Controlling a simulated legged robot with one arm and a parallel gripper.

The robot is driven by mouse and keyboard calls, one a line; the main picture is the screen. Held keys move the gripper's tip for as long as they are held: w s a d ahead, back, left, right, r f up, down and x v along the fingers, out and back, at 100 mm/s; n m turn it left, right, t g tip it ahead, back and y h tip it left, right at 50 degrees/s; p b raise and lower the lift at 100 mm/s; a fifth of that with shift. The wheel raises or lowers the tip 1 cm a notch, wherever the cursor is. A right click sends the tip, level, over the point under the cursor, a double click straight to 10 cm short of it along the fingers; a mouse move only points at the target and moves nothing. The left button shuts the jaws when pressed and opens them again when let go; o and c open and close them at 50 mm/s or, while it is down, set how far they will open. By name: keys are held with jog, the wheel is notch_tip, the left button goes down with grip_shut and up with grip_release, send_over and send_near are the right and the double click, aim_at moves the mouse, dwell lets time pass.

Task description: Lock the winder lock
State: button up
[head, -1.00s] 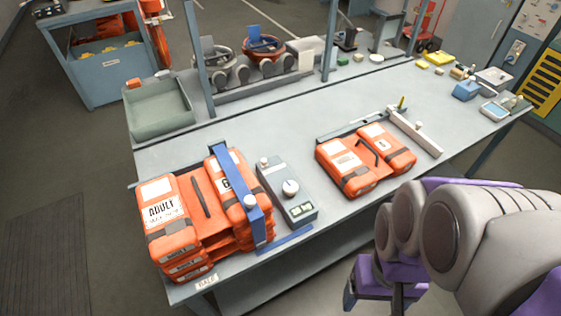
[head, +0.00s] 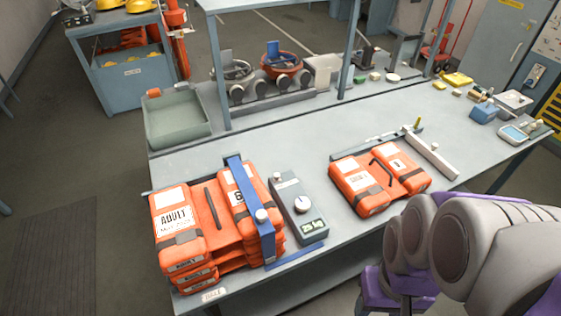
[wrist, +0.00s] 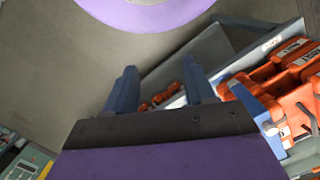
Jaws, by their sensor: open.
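My gripper (wrist: 160,86) shows two blue-grey fingers apart and empty in the wrist view. It hangs low in front of the bench at the lower right of the head view, well away from the drums.
Orange packs marked ADULT (head: 180,222) are stacked at the bench's front left, under a blue strap (head: 250,205). More orange packs (head: 360,187) lie at right. An empty green tray (head: 178,125) sits at back left. Bare bench top lies between.

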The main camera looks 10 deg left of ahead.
jog(key=w+a+f+n+t, duration=0.1)
jog(key=w+a+n, duration=0.1)
jog(key=w, duration=0.4)
jog(key=w+a+f+n+t+y+b, duration=0.1)
jog(key=w+a+f+n, duration=0.1)
jog(key=w, duration=0.5)
jog(key=w+a+f+n+t, duration=0.1)
jog(key=w+a+f+n, duration=0.1)
jog(key=w+a, duration=0.2)
jog(key=shift+w+a+n+t+y, duration=0.15)
jog(key=shift+w+a, duration=0.05)
jog(key=shift+w, duration=0.6)
jog(key=shift+w+a+n+t+y, duration=0.15)
jog(key=shift+w, duration=0.65)
grip_shut()
jog(key=w+a+f+n+t+y+b, duration=0.1)
jog(key=w+a+f+n+t, duration=0.1)
jog(key=w+a+f, duration=0.3)
jog(key=w+a+f+n+t+b, duration=0.1)
jog(key=w+a+f+n, duration=0.3)
jog(key=w+a, duration=0.5)
jog(key=w+n+t, duration=0.1)
jog(key=w, duration=0.4)
jog(key=shift+w+a+f+y, duration=0.15)
jog(key=shift+a+f+y, duration=0.15)
jog(key=shift+f+y, duration=0.1)
